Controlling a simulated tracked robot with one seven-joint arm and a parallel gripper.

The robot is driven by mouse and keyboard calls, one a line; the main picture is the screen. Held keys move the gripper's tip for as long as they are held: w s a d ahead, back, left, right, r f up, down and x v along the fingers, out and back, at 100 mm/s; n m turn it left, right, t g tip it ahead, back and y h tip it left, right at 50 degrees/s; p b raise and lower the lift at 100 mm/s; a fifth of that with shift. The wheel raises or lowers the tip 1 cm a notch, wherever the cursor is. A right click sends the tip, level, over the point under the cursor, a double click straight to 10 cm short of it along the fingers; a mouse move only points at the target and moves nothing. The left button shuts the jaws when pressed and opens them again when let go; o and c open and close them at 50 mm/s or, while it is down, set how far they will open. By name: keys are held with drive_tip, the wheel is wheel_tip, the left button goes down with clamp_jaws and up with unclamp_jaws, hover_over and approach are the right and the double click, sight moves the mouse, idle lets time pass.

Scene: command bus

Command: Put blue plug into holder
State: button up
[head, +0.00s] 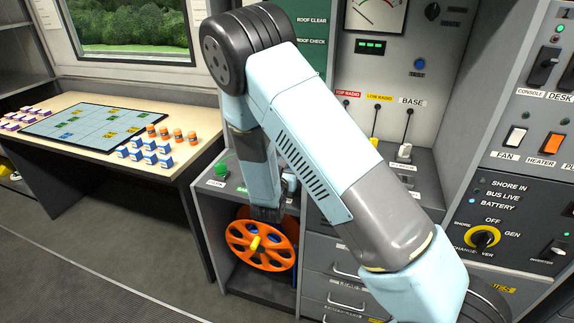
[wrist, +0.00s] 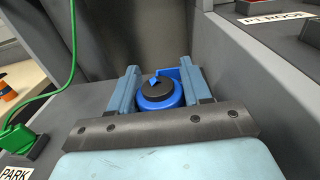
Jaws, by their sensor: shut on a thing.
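The blue plug (wrist: 158,98) is a round blue body with a black top, seen in the wrist view between my two light-blue fingers. My gripper (wrist: 160,76) is shut on it, with a finger on either side. In the head view my forearm comes down over the console by the orange reel and hides the plug. I cannot make out the holder for certain, nor whether the plug touches anything below it.
A green plug (wrist: 18,138) with a green cable (wrist: 62,90) sits left of my gripper by a PARK label. A grey wall (wrist: 240,75) stands close on the right. An orange reel (head: 262,262) is in the open bay below. A table (head: 60,105) holds a board and small blocks.

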drive_tip(key=o, duration=1.2)
drive_tip(key=shift+o, duration=0.2)
drive_tip(key=v, duration=1.3)
drive_tip(key=shift+s, duration=0.4)
drive_tip(key=shift+a+f, duration=0.1)
